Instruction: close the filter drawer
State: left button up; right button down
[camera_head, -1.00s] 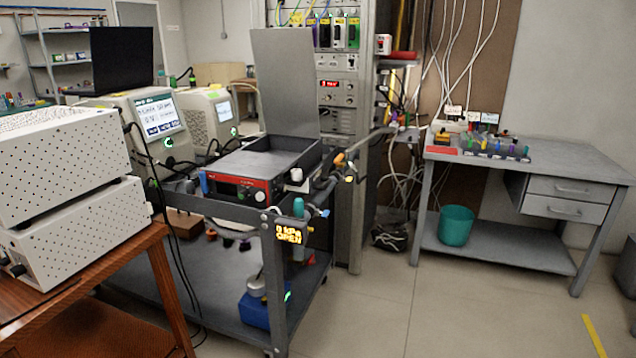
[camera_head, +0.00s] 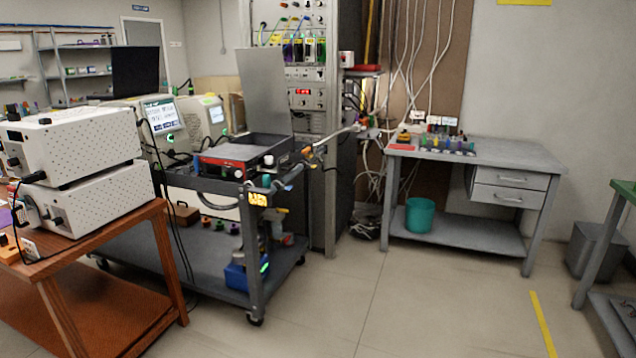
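A grey, open-topped drawer-like tray (camera_head: 283,143) sits on top of a dark grey cart (camera_head: 210,187), at the centre left of the head view. I cannot tell for sure that it is the filter drawer. In front of it on the cart is a device with a red-edged front (camera_head: 222,167). A tall grey panel (camera_head: 265,92) stands upright behind the tray. A small yellow lit display (camera_head: 258,199) hangs at the cart's front corner, too small to read. Neither of my grippers shows in the view.
A wooden table (camera_head: 112,235) with stacked white perforated boxes (camera_head: 85,140) stands at the left. A grey workbench (camera_head: 490,153) with drawers and a teal bin (camera_head: 420,215) stands at the right. The floor (camera_head: 410,300) in the front middle is clear.

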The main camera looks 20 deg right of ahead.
aim_at(284, 163)
jog(key=z, duration=0.9)
jog(key=i, duration=0.85)
jog(key=z, duration=0.45)
jog(key=i, duration=1.5)
jog(key=u, duration=0.6)
